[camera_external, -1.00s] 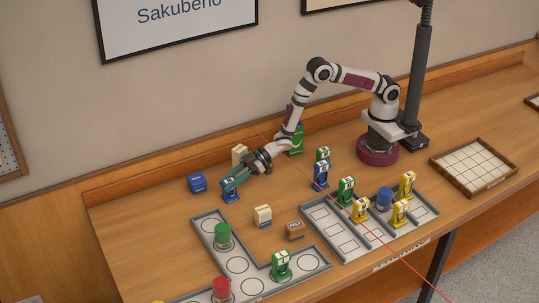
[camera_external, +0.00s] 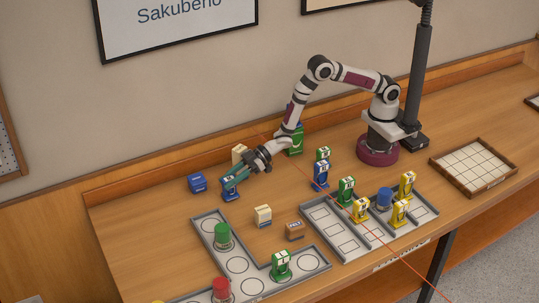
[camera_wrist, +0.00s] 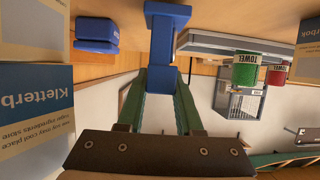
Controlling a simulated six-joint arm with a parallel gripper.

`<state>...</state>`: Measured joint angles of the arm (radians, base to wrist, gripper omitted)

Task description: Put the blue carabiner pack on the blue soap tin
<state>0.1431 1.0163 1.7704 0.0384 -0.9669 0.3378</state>
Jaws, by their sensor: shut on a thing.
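The blue carabiner pack (camera_external: 229,194) is upright at the left part of the table. It also shows between my fingertips in the wrist view (camera_wrist: 163,42). My gripper (camera_external: 231,179) is shut on its upper part, and the fingers hide some of it. I cannot tell whether its base touches the table. The blue soap tin (camera_external: 197,183) is a small blue box on the table, just left of the pack and apart from it. The tin also shows in the wrist view (camera_wrist: 96,33), beside the pack.
A cream box (camera_external: 239,153) stands behind my gripper, and another cream box (camera_external: 263,215) and a brown box (camera_external: 295,230) stand in front. A grey L-shaped tray (camera_external: 241,265) holds green and red cylinders. A second blue pack (camera_external: 320,176) stands to the right.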

